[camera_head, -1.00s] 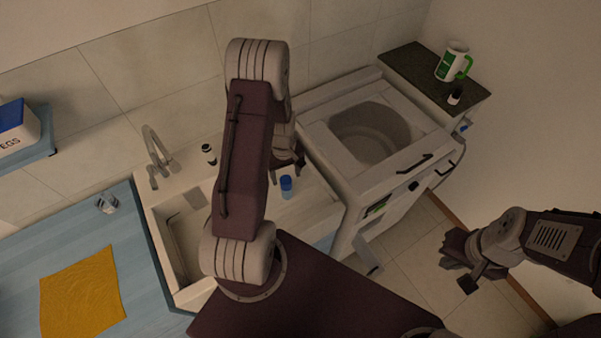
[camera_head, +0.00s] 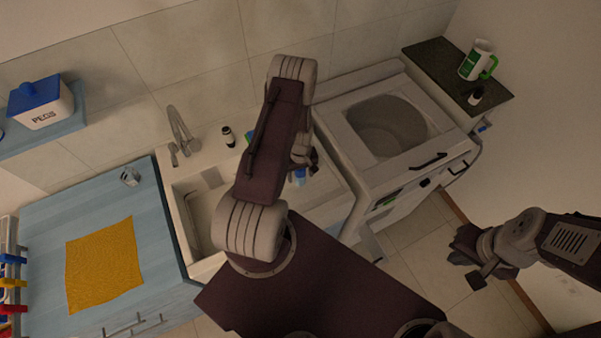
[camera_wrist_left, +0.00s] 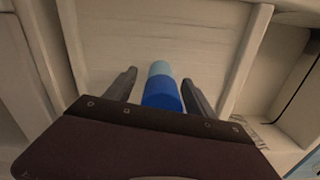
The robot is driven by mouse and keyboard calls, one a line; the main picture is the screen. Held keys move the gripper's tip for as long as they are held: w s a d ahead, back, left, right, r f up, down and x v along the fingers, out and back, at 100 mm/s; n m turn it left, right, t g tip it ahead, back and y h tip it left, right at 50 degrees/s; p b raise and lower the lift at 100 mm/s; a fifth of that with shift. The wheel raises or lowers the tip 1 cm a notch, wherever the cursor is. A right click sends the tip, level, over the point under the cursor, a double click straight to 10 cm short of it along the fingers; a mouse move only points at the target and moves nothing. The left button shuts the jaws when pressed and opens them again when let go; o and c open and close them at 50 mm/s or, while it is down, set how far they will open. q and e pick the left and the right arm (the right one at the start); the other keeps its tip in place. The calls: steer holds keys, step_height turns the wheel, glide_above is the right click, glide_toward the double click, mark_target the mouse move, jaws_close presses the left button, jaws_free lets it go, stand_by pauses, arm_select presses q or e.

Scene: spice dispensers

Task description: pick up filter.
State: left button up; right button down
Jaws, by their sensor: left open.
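A small blue cylinder (camera_head: 299,178), which seems to be the filter, stands on the pale counter strip between the sink and the washing machine. My left gripper (camera_head: 306,162) is over it and partly hides it. In the left wrist view, my left gripper (camera_wrist_left: 160,85) is open, with one finger on each side of the cylinder (camera_wrist_left: 161,92). The cylinder is darker blue near the gripper and lighter at its far end. Gaps show between it and both fingers. My right gripper (camera_head: 468,262) hangs over the floor at the right, away from the counter, its jaws unclear.
A sink (camera_head: 206,218) with a faucet (camera_head: 181,130) and a dark bottle (camera_head: 228,136) lies left of my left arm. The washing machine (camera_head: 345,135) stands right. A yellow cloth (camera_head: 104,264) lies on the blue counter.

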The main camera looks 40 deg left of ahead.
mark_target(303, 170)
arm_select(q)
steer(key=shift+s, duration=0.1)
jaws_close()
steer(key=shift+r, duration=0.15)
steer(key=shift+r+b, duration=0.3)
steer(key=r+b, duration=0.1)
steer(key=d+r, duration=0.1)
steer(key=r, duration=0.1)
steer(key=shift+d+r+b, duration=0.1)
steer(key=shift+r+b, duration=0.2)
steer(key=shift+b, duration=0.1)
steer(key=d+r+b, duration=0.2)
steer(key=d+r, duration=0.4)
steer(key=d, duration=0.4)
steer(key=shift+s+d+r+b, duration=0.25)
steer(key=shift+s+r+b, duration=0.05)
steer(key=shift+s+b, duration=0.05)
